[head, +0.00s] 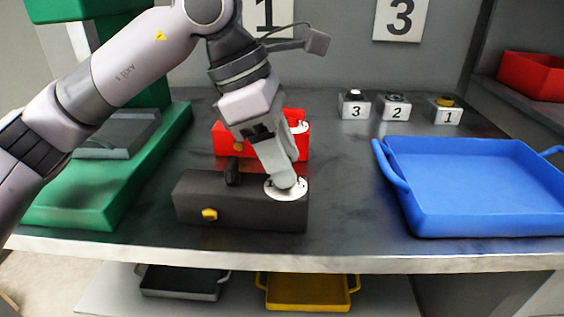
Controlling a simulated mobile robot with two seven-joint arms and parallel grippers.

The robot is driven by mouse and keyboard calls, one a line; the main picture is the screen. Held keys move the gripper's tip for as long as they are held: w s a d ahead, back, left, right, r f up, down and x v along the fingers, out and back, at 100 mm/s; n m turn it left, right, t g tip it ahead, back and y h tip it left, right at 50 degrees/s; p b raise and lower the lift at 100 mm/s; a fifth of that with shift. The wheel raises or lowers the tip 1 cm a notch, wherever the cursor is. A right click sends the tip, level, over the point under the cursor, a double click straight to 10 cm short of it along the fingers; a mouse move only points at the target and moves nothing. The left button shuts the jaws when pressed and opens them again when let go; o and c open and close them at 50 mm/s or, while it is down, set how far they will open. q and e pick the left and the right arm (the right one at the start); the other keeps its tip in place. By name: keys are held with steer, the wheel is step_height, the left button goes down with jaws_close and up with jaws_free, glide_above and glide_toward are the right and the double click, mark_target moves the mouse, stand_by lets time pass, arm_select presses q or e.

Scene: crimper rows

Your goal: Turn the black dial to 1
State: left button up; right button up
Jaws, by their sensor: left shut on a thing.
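A black box (240,211) stands near the table's front edge, with a yellow button on its front and a black lever on top. A white dial plate (291,195) lies on the right end of its top. My left gripper (284,183) reaches down from above, its fingertips at the middle of this plate, shut on the dial's knob. My right gripper is out of view.
A red box (227,140) with its own white plate stands just behind. Small blocks marked 3 (354,106), 2 (394,107) and 1 (446,112) stand at the back right. A blue tray (480,220) is at right, a green machine (95,205) at left.

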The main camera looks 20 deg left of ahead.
arm_select(q)
steer(key=n+t+b, duration=0.1)
steer(key=n, duration=0.1)
steer(key=n+t+y+b, duration=0.1)
steer(key=n, duration=0.2)
steer(key=shift+s+d+f+n, duration=0.1)
steer(key=shift+n, duration=0.2)
steer(key=n+y+b, duration=0.1)
steer(key=n, duration=0.2)
steer(key=n+t+y+b, duration=0.1)
steer(key=n+b, duration=0.1)
steer(key=n, duration=0.1)
steer(key=shift+s+d, duration=0.1)
steer(key=shift+n+b, duration=0.3)
steer(key=shift+n, duration=0.3)
steer(key=shift+n+t+y, duration=0.3)
steer(key=shift+n, duration=0.1)
steer(key=shift+d+n+y+b, duration=0.1)
steer(key=shift+n+y+b, duration=0.35)
steer(key=shift+n, duration=0.75)
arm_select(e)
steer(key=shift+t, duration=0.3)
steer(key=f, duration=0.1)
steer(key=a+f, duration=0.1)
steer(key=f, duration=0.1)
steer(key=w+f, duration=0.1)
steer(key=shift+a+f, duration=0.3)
